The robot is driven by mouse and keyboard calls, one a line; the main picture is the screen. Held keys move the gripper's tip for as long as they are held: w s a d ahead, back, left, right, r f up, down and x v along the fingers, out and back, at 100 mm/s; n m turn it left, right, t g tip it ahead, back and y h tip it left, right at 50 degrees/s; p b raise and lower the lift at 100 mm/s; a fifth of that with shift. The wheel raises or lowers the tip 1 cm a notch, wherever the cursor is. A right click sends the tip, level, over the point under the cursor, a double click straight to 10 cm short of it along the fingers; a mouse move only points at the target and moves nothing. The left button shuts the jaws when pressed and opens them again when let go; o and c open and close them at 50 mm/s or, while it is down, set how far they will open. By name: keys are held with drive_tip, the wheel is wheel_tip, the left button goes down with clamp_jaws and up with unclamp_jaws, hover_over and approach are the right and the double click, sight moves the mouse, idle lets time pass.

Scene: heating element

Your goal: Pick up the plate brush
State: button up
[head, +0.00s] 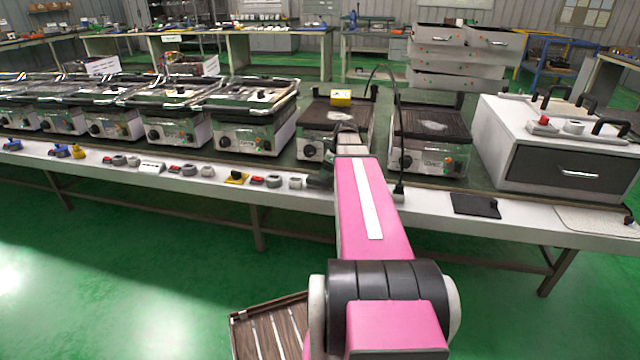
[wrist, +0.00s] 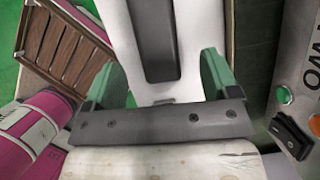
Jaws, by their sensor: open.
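My gripper (wrist: 158,88) shows in the wrist view with its two green fingers spread apart and nothing clasped between them. A long dark grey piece (wrist: 162,40) with a rounded end lies ahead, between the finger lines, over a white strip. I cannot tell for certain whether it is the plate brush. In the head view my pink arm reaches to the bench's front edge and hides most of the gripper. No plate brush can be clearly made out there.
The long bench (head: 470,223) carries a row of grills (head: 258,115). A yellow block (head: 341,98) sits on one grill. A white drawer unit (head: 550,150) stands right. A black flat piece (head: 476,206) lies on the front ledge. A slatted brown tray (head: 268,330) is low in front.

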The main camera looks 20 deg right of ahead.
sight(320, 183)
drive_tip(key=x, duration=0.4)
drive_tip(key=shift+w+a+f, duration=0.1)
drive_tip(key=shift+w+a, duration=0.05)
drive_tip(key=shift+a, duration=0.25)
drive_tip(key=shift+a+f, duration=0.15)
drive_tip(key=shift+f, duration=0.25)
drive_tip(key=shift+f, duration=0.25)
drive_tip(key=shift+c, duration=0.3)
drive_tip(key=c, duration=1)
